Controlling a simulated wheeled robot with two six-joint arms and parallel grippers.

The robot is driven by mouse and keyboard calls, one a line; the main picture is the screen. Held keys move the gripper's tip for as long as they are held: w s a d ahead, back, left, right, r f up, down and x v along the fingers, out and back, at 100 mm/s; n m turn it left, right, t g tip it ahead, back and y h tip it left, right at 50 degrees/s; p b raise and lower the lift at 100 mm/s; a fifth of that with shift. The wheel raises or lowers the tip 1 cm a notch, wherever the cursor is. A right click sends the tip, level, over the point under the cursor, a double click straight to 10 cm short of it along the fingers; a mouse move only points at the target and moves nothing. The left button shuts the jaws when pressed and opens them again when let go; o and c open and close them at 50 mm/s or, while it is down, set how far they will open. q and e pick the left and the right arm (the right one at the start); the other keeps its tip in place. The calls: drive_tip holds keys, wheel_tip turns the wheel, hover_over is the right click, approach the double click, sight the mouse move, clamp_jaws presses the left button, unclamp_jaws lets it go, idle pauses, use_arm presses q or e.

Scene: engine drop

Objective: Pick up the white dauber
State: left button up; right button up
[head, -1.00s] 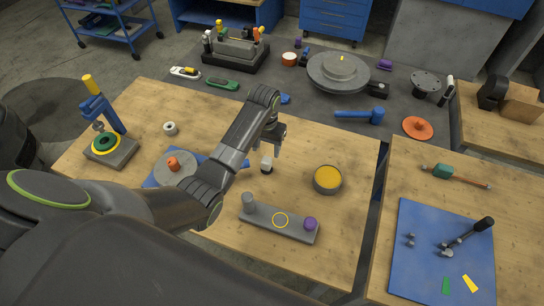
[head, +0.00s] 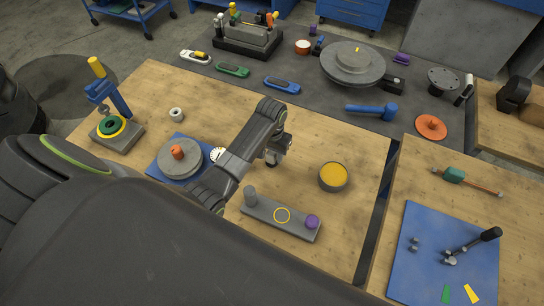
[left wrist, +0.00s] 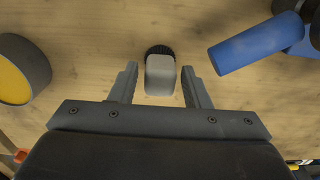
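The white dauber (left wrist: 160,75) shows in the left wrist view as a pale rounded block with a dark bristly end at its far side. It lies between the fingers of my left gripper (left wrist: 160,87), with a gap to each finger. The gripper is open. In the head view my left gripper (head: 273,157) is low over the middle of the wooden bench (head: 330,138), and the dauber is hidden or cannot be made out there. My right gripper is in neither view.
A round tin with yellow contents (head: 333,177) stands right of the gripper. A grey bar with a post and purple knob (head: 282,218) lies in front. A grey disc (head: 180,160) on a blue mat is at left. A blue cylinder (left wrist: 255,45) is near the right finger.

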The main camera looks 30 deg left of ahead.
sight(271, 152)
use_arm(q)
drive_tip(key=shift+w, duration=0.1)
drive_tip(key=c, duration=0.5)
drive_tip(key=shift+f, duration=0.1)
drive_tip(key=shift+c, duration=1.1)
drive_tip(key=shift+w+r, duration=0.15)
drive_tip(key=shift+r, duration=0.45)
wheel_tip(271, 152, up, 6)
drive_tip(key=shift+r+b, duration=0.1)
drive_tip(key=shift+b, duration=0.8)
drive_tip(key=shift+r+p, duration=0.45)
drive_tip(key=shift+r, duration=0.9)
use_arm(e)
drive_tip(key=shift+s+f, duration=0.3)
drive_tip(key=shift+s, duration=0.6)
